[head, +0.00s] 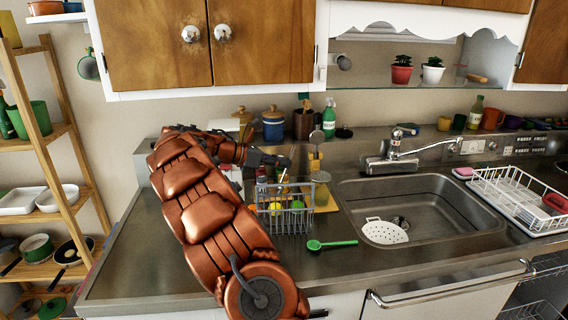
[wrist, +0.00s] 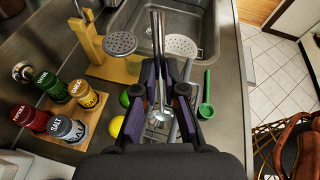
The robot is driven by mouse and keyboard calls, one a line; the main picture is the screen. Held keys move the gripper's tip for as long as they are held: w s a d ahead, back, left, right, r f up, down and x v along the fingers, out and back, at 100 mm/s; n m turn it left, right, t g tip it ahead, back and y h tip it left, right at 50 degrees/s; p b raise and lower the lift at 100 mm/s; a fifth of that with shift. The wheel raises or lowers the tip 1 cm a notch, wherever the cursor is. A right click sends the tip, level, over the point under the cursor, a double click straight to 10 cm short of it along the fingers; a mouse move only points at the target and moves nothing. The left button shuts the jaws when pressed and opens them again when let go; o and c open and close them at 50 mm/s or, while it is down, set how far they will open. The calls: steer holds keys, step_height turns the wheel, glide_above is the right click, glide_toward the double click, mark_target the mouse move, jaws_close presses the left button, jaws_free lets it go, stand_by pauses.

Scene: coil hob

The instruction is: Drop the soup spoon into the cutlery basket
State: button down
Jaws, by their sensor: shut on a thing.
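The cutlery basket (head: 297,222), a grey wire basket, stands on the counter left of the sink in the head view. My gripper (head: 287,160) is above it. In the wrist view my gripper (wrist: 164,78) is shut on the soup spoon (wrist: 157,35), a long metal spoon. Its handle runs up between the fingers, and a rounded metal end shows lower down between them. In the head view the spoon is too small and overlapped to tell clearly. Whether its lower end is inside the basket I cannot tell.
A green spoon (head: 331,244) lies on the counter right of the basket. The sink (head: 440,205) holds a white strainer (head: 384,231). A wooden utensil stand (wrist: 88,42) with a skimmer (wrist: 120,43) and a spice rack (wrist: 85,119) stand close by.

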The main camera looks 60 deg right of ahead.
mark_target(272, 186)
steer(key=shift+w+a+f+b, duration=0.1)
steer(key=shift+a+f+b, duration=0.2)
steer(key=shift+f+b, duration=0.35)
steer(key=shift+w+a+f, duration=0.15)
steer(key=shift+a+f, duration=0.3)
steer(key=shift+f, duration=0.55)
steer(key=shift+w+a+f, duration=0.2)
steer(key=shift+a+f, duration=0.2)
steer(key=shift+f, duration=0.55)
steer(key=shift+w+a+f, duration=0.15)
steer(key=shift+a+f, duration=0.3)
steer(key=shift+f, duration=0.55)
steer(key=c, duration=1.2)
jaws_free()
steer(key=shift+w+a, duration=0.1)
steer(key=v, duration=1.1)
steer(key=shift+w+a+r, duration=0.2)
steer(key=shift+w+a, duration=0.05)
